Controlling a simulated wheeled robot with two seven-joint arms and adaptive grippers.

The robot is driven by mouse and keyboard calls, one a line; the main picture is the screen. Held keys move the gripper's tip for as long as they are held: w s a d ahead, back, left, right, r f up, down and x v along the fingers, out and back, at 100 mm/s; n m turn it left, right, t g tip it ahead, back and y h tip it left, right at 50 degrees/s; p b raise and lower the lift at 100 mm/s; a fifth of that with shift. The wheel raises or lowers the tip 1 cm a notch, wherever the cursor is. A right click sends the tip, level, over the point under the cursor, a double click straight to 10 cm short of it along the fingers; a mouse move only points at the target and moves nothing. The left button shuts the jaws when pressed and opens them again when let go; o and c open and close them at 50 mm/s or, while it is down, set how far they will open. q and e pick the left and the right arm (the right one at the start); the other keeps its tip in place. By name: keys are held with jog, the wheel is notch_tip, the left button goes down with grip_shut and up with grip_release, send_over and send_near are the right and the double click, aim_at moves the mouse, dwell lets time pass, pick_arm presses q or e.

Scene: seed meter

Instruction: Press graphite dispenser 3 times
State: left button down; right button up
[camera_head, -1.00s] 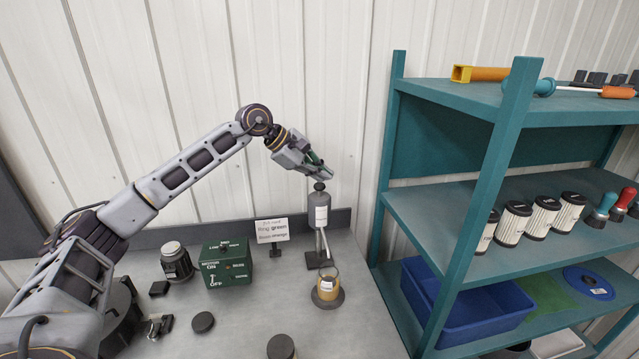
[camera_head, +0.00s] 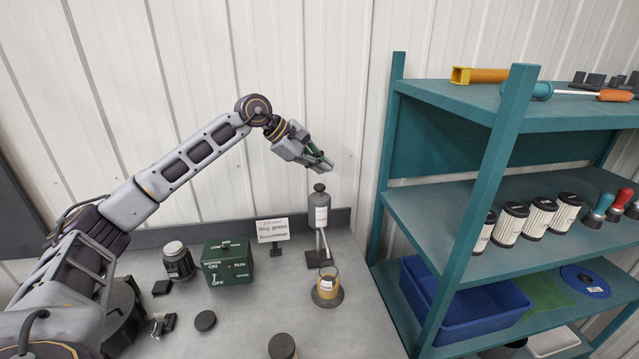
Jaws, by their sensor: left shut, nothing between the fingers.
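The graphite dispenser (camera_head: 319,213) is a grey bottle with a white label and a dark round knob (camera_head: 319,187) on top. It is held up on a stand with a dark base (camera_head: 318,257). A tan cup (camera_head: 328,284) with a wire handle stands in front of it on a dark round base. My left gripper (camera_head: 326,165) is shut and empty, its fingertips a little above the knob and apart from it. My right gripper is not in view.
A green switch box (camera_head: 227,262), a sign (camera_head: 272,230) and a dark jar (camera_head: 178,262) stand on the grey bench (camera_head: 240,310). A teal shelf (camera_head: 440,200) with filters (camera_head: 538,218) and a blue bin (camera_head: 470,312) rises close on the right.

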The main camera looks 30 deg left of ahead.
pick_arm(q)
jog(key=shift+r+p, duration=0.85)
jog(key=shift+r, duration=0.55)
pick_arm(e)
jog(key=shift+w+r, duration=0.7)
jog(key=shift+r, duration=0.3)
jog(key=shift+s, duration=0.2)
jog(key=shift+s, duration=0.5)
pick_arm(q)
jog(key=shift+f, duration=0.1)
